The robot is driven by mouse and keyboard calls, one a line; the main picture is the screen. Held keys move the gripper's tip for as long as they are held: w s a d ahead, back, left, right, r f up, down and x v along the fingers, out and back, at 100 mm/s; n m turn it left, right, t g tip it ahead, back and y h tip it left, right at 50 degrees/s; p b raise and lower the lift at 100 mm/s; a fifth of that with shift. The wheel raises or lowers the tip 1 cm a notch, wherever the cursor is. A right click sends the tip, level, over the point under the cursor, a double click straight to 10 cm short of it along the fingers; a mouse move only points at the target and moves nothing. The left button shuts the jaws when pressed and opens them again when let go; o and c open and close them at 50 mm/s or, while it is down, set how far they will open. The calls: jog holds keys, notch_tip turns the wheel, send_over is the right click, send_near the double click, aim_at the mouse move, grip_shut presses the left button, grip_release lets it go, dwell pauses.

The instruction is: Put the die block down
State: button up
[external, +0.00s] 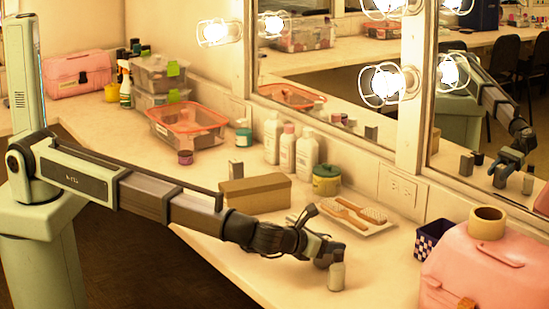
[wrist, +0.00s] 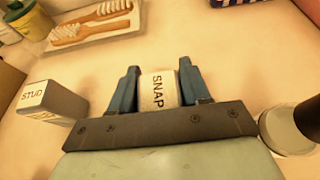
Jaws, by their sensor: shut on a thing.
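My gripper (wrist: 160,88) is shut on a pale block marked SNAP (wrist: 158,90), with one blue finger on each side of it. No block marked as a die shows. In the external view my gripper (external: 328,256) is low over the front of the counter, and the held block is not clear there. I cannot tell whether it touches the counter. A grey block with a white top marked STUD (wrist: 40,98) stands to the left of my gripper in the wrist view, apart from it.
A small bottle with a dark cap (external: 337,276) stands close by; it is at the right in the wrist view (wrist: 285,130). Behind are a tray with brushes (external: 350,228), a brown box (external: 255,193) and a checkered box (external: 433,243). The counter ahead of my gripper is clear.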

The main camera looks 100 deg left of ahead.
jog(key=shift+f, duration=0.1)
jog(key=o, duration=1.2)
jog(key=shift+s+d+r, duration=0.2)
jog(key=shift+s+r, duration=0.05)
jog(key=v, duration=1.1)
jog(key=shift+s+d, duration=0.15)
